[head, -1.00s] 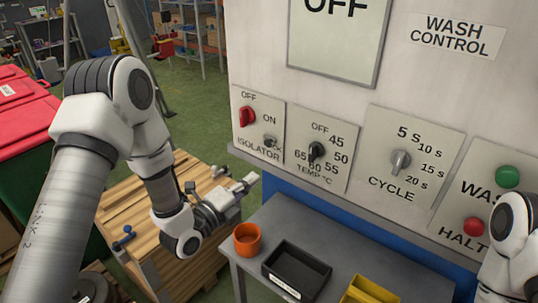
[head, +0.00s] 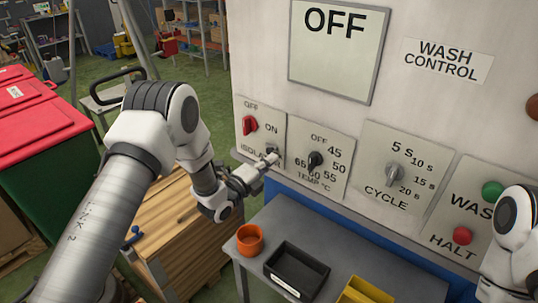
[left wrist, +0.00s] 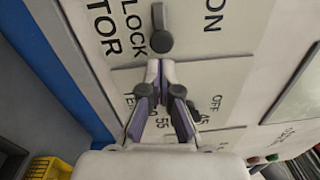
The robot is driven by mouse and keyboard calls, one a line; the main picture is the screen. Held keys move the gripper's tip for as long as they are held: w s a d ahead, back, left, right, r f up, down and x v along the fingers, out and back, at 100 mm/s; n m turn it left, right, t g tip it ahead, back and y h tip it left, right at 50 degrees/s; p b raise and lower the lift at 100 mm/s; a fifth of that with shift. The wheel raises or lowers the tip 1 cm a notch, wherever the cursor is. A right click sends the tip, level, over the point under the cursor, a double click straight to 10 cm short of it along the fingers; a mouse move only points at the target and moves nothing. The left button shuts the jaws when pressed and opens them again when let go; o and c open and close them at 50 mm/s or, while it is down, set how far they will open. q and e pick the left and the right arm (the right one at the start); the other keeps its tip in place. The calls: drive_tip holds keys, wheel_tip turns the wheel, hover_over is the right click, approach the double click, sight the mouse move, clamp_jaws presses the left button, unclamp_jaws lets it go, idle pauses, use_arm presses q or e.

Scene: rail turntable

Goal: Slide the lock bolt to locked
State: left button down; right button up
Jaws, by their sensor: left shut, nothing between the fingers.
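The lock bolt (head: 272,149) is a small dark grey knob on the isolator panel (head: 262,110), beside the LOCK lettering. In the head view my gripper partly covers it. In the left wrist view the bolt (left wrist: 159,38) shows as a rounded grey knob with a narrow stem, just beyond my fingertips. My left gripper (head: 269,162) is shut and empty, its tips close to the bolt; I cannot tell whether they touch it. The fingertips also show in the left wrist view (left wrist: 160,68). A white part of my right arm is at the right edge; its gripper is out of view.
The red isolator switch (head: 249,125) is up and left of the bolt. The temperature knob (head: 315,160) is close on the right. Below stand a grey table (head: 340,243), an orange cup (head: 250,239), a black tray (head: 296,270) and a yellow bin (head: 368,291).

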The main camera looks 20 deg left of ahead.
use_arm(q)
drive_tip(key=shift+w+a, duration=0.1)
drive_tip(key=shift+a, duration=0.15)
drive_tip(key=shift+d, duration=0.2)
